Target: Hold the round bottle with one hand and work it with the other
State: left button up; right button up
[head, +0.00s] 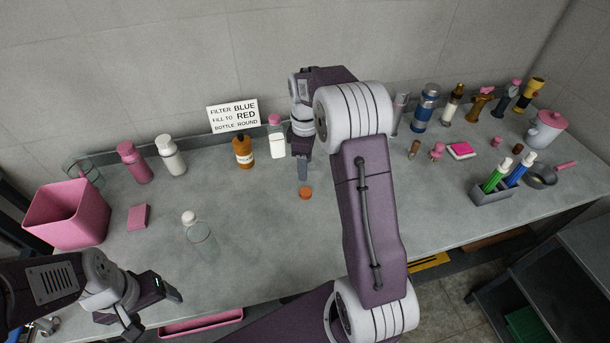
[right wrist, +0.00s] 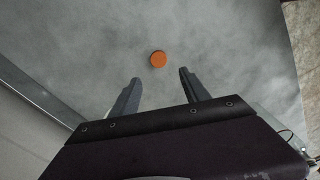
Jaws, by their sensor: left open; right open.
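A sign (head: 234,115) on the wall side reads "FILTER BLUE, FILL TO RED, BOTTLE ROUND". An amber bottle (head: 243,154) stands upright below it. A white bottle with a pink cap (head: 277,139) stands to its right. A clear bottle with a whitish top (head: 201,238) stands nearer the front. Which is the round bottle, I cannot tell for sure. An orange disc like a cap (head: 305,193) lies on the table; it also shows in the right wrist view (right wrist: 158,58). My right gripper (right wrist: 158,79) is open and empty, above and beside the disc. My left gripper (head: 157,314) is open and empty at the front edge.
A pink bin (head: 68,213), a pink block (head: 138,217), a pink bottle (head: 134,162) and a white bottle (head: 170,155) stand left. Several bottles and tools, a grey holder (head: 492,192) and a pan (head: 540,176) stand right. The table (head: 255,240) is clear at front centre.

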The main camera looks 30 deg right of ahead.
jog(key=s+a+f+m, duration=0.1)
jog(key=s+a+m, duration=0.4)
jog(key=s, duration=0.4)
jog(key=s+a+f+m+t+p, duration=0.1)
jog(key=s+a+m, duration=0.4)
jog(key=s, duration=0.4)
jog(key=shift+s+a+f, duration=0.2)
jog(key=shift+a, duration=0.15)
